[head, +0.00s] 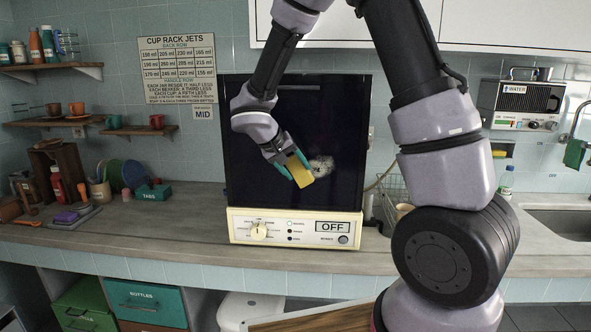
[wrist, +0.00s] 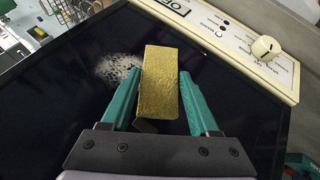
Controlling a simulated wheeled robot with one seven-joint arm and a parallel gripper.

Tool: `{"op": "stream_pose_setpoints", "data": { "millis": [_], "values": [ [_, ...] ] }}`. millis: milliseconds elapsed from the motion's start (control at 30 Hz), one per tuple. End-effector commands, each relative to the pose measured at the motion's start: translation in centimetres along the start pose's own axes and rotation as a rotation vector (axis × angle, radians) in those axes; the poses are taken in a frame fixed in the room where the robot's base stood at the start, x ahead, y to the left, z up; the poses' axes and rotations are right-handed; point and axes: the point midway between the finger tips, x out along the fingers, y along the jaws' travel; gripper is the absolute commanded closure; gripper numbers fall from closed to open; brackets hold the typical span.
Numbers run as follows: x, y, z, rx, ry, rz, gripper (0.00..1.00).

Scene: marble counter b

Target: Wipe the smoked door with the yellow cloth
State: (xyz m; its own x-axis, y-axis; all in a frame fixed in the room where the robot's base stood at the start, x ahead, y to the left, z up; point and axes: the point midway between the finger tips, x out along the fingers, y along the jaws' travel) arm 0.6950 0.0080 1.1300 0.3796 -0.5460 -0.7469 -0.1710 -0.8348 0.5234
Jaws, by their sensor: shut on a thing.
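The smoked door (head: 335,120) is the dark upright front of a boxy machine on the counter. A pale, speckled smudge (head: 321,166) marks it right of its middle, and it also shows in the wrist view (wrist: 118,69). My gripper (head: 294,173) is in front of the door with its teal fingers shut on the yellow cloth (head: 300,170). In the wrist view the cloth (wrist: 160,80) is a block-like folded piece between the fingers, beside the smudge. I cannot tell whether the cloth touches the door.
Below the door is a cream panel (head: 295,228) with a dial and an OFF label. A wire basket (head: 391,195) stands to the right, near my arm. Cups and plates (head: 125,175) stand at the left. The counter (head: 180,215) left of the machine has free room.

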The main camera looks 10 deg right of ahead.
Motion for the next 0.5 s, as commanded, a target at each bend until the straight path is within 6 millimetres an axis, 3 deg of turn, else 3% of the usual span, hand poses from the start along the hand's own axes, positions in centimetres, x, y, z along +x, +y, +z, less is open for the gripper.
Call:
{"op": "stream_pose_setpoints", "data": {
  "millis": [500],
  "values": [
    [0.26, 0.03, -0.45, 0.001, 0.000, 0.000, 1.00]
  ]
}}
